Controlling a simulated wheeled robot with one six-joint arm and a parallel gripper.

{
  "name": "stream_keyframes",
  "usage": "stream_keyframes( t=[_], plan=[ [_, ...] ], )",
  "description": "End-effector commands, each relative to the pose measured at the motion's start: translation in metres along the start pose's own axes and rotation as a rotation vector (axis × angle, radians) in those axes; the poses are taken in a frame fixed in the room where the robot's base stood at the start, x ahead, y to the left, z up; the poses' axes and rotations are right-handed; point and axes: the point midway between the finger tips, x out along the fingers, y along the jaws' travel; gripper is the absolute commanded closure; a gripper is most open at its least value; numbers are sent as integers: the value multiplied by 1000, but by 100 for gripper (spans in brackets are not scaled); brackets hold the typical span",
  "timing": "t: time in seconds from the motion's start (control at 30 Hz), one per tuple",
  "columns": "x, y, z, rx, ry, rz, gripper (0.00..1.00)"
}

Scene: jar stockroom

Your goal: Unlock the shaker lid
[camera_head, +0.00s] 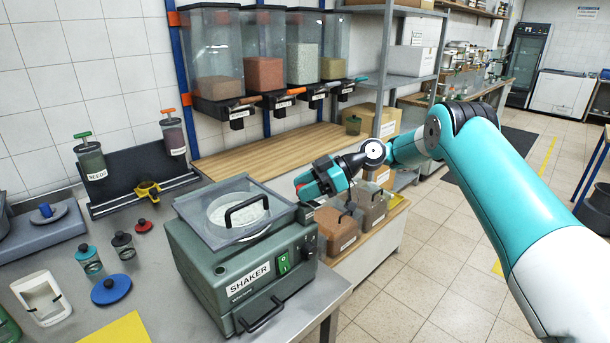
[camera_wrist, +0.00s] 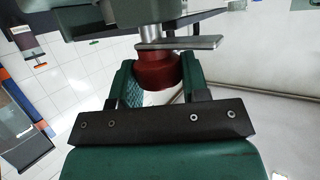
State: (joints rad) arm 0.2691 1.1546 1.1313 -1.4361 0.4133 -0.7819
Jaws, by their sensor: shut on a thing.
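The green shaker (camera_head: 240,265) stands on the grey bench, with a label on its front. Its clear lid (camera_head: 240,212) with a black handle lies down over the top and looks closed. My gripper (camera_head: 302,186) is at the shaker's back right corner. In the wrist view, my gripper (camera_wrist: 160,82) is shut on a red knob (camera_wrist: 158,70), one finger on each side. The knob sits on a metal stem with a flat metal bar (camera_wrist: 180,44), beside a green body. In the head view my gripper mostly hides the knob.
Clear bins (camera_head: 335,230) with brown contents stand right of the shaker, below my arm. Small jars (camera_head: 88,260) and a blue lid (camera_head: 110,289) lie to its left. The floor at right is open.

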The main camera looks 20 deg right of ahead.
Motion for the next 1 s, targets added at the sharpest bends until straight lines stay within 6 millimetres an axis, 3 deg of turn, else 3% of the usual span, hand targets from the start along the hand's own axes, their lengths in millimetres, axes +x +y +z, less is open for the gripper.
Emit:
stream_keyframes(
  t=[0.6,0.63,0.7,1.0],
  plan=[
    [4,-3,2,-9,0,-37,82],
    [4,-3,2,-9,0,-37,51],
    [3,-3,2,-9,0,-36,35],
    [1,-1,0,-10,0,-29,33]
  ],
)
